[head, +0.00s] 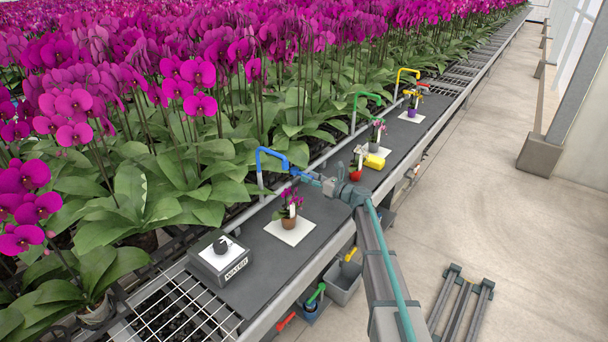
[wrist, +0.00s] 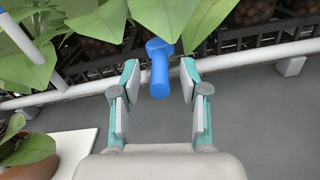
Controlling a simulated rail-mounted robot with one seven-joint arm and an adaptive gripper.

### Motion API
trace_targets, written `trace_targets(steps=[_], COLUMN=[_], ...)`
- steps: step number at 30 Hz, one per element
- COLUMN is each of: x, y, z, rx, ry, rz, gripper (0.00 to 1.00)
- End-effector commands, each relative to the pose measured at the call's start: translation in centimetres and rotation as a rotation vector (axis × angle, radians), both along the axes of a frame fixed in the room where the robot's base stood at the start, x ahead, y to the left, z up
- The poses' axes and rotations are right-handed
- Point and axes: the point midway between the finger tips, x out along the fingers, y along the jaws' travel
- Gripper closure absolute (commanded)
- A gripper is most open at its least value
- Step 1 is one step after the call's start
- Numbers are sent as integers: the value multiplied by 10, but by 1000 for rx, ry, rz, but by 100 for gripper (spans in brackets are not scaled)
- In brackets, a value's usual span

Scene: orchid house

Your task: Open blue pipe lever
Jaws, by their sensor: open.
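The blue pipe (head: 271,151) rises from the back edge of the bench and bends over toward the aisle in the head view. In the wrist view the blue lever (wrist: 160,76) points toward me, between the two fingers of my gripper (wrist: 159,80). The fingers stand apart, with a visible gap on each side of the lever. In the head view my gripper (head: 313,179) is at the end of the blue pipe and hides most of the lever.
A potted orchid (head: 289,213) on a white square stands just below the pipe. A grey box (head: 219,262) is to the left. A green pipe (head: 356,98) and a yellow pipe (head: 401,74) stand farther along. Orchid leaves crowd behind the rail. The aisle floor is mostly clear.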

Motion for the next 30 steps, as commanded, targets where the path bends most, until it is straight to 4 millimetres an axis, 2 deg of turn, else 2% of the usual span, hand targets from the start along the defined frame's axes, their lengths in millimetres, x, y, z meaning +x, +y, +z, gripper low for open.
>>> trace_targets(steps=[6, 18, 26, 30], x=[16, 18, 18, 18], y=[20, 24, 24, 24], z=[0, -1, 0, 0], rx=[-1, -1, -1, -1], ry=[0, 1, 0, 0], rz=[1, -1, 0, 0], gripper=[55, 55, 99, 100])
